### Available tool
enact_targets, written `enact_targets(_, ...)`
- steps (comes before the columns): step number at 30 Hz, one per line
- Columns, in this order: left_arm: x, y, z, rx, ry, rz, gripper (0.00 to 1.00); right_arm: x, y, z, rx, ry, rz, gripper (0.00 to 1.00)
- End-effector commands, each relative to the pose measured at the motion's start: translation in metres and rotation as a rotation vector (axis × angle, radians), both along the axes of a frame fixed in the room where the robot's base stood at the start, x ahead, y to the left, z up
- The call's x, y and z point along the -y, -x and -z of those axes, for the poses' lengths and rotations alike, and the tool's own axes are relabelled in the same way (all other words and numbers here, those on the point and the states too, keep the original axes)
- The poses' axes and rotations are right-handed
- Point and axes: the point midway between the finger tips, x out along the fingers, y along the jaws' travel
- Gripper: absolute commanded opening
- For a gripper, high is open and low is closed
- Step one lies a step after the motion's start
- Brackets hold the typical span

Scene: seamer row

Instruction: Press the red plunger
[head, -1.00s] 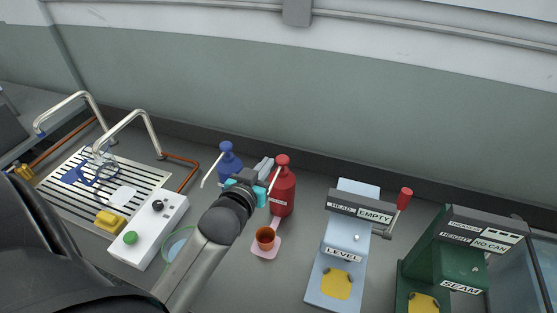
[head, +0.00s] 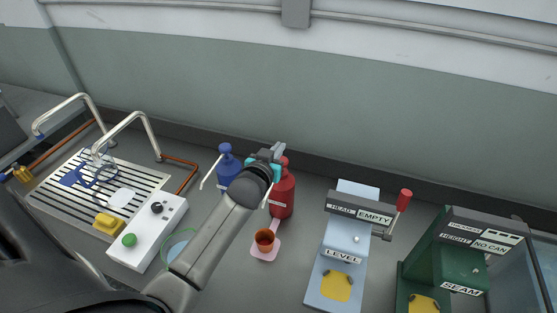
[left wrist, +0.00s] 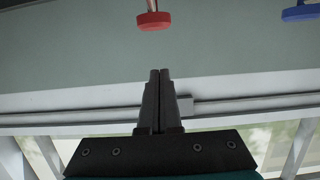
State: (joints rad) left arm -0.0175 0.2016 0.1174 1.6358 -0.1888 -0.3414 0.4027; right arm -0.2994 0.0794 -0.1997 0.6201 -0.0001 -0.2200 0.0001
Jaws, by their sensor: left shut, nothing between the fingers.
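The red pump bottle (head: 283,197) stands on the counter against the back wall. Its red plunger (head: 285,161) is partly hidden by my left gripper (head: 280,149). In the left wrist view the red plunger (left wrist: 154,20) shows at the top edge, apart from the fingertips. My left gripper (left wrist: 160,73) is shut and empty, close to the plunger's top in the head view. The blue pump bottle (head: 229,173) stands to the left, and its blue plunger (left wrist: 300,12) shows at top right in the wrist view. My right gripper is not in view.
An orange cup (head: 265,239) stands on a pink pad in front of the red bottle. The light-blue level machine (head: 345,254) and green seam machine (head: 455,262) are to the right. A white control box (head: 150,233) and drain rack (head: 50,201) are to the left.

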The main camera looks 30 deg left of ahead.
Motion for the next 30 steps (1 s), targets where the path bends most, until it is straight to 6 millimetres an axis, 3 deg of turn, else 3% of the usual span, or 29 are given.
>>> enact_targets(9,0.000,-0.003,0.036,0.000,0.002,0.000,0.00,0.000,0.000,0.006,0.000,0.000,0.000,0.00)
enact_targets(23,0.000,-0.002,0.041,0.001,0.001,0.001,0.00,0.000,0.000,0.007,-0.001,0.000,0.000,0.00)
enact_targets(30,0.000,-0.002,0.061,-0.001,0.002,0.000,0.00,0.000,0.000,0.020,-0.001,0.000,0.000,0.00)
